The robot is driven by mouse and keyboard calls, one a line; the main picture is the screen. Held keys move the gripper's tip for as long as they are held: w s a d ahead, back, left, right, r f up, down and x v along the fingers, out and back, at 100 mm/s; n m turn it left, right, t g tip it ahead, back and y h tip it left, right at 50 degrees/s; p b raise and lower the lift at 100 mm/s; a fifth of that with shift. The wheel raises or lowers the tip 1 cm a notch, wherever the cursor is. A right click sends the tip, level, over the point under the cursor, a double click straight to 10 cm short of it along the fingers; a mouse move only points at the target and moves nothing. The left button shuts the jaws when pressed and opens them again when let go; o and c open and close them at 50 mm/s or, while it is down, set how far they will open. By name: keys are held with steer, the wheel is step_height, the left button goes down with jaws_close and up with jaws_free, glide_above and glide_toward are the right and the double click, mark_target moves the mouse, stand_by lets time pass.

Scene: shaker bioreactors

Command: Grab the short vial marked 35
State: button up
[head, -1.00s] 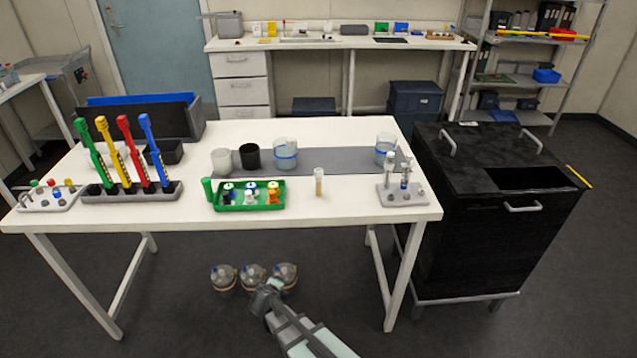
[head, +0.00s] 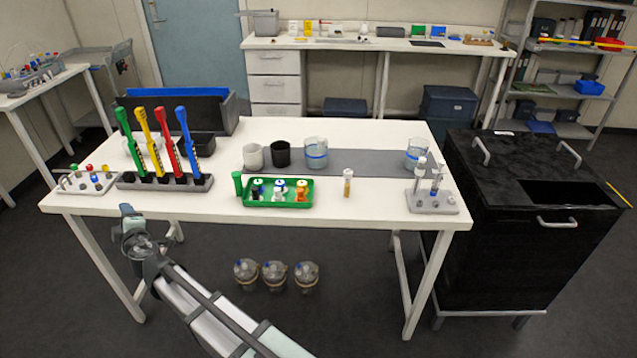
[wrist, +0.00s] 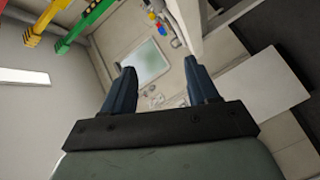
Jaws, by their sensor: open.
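No marking 35 is legible in any view, so I cannot tell which vial carries it. Short capped vials (head: 279,190) stand in a green tray (head: 244,198) at the table's front middle. A single vial with yellowish contents (head: 348,184) stands upright right of the tray. Small vials with coloured caps (head: 90,170) sit in a white rack (head: 68,186) at the left end. My gripper (head: 127,211) is by the table's front left edge, apart from all vials. In the wrist view my gripper (wrist: 157,68) is open, with nothing between its fingers.
A dark rack (head: 193,184) with green, yellow, red and blue pipettes stands beside the white rack, close to my gripper. Beakers (head: 316,154) stand behind the tray. A grey rack (head: 430,205) holds tall pieces at the right.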

steer(key=w+d+r+m+t+h, duration=0.2)
steer(key=w+d+r+m+h, duration=0.1)
steer(key=w+d+m, duration=0.3)
steer(key=w+d+r+m+t+h, duration=0.1)
steer(key=w+d+r+m+h, duration=0.3)
steer(key=w, duration=0.4)
steer(key=w+d+m+g+h, duration=0.1)
steer(key=w+d+m+h, duration=0.1)
steer(key=w+d+m, duration=0.3)
steer(key=w+d+m+g+h, duration=0.1)
steer(key=w+d+m+h, duration=0.15)
steer(key=d, duration=0.55)
steer(key=w+d+m+g+h, duration=0.1)
steer(key=w+d+m, duration=0.2)
steer(key=d+m, duration=0.25)
step_height(320, 180, up, 9)
steer(key=m+g, duration=1.2)
steer(key=m, duration=0.4)
glide_above(348, 172)
steer(key=shift+y, duration=0.35)
steer(key=f, duration=0.8)
steer(key=shift+w+a+f, duration=0.15)
steer(key=shift+w+f, duration=0.15)
steer(key=shift+f, duration=0.05)
steer(key=shift+s+d+f, duration=0.1)
steer(key=shift+f, duration=1.2)
steer(key=shift+s+d+f, duration=0.1)
steer(key=shift+f, duration=1.15)
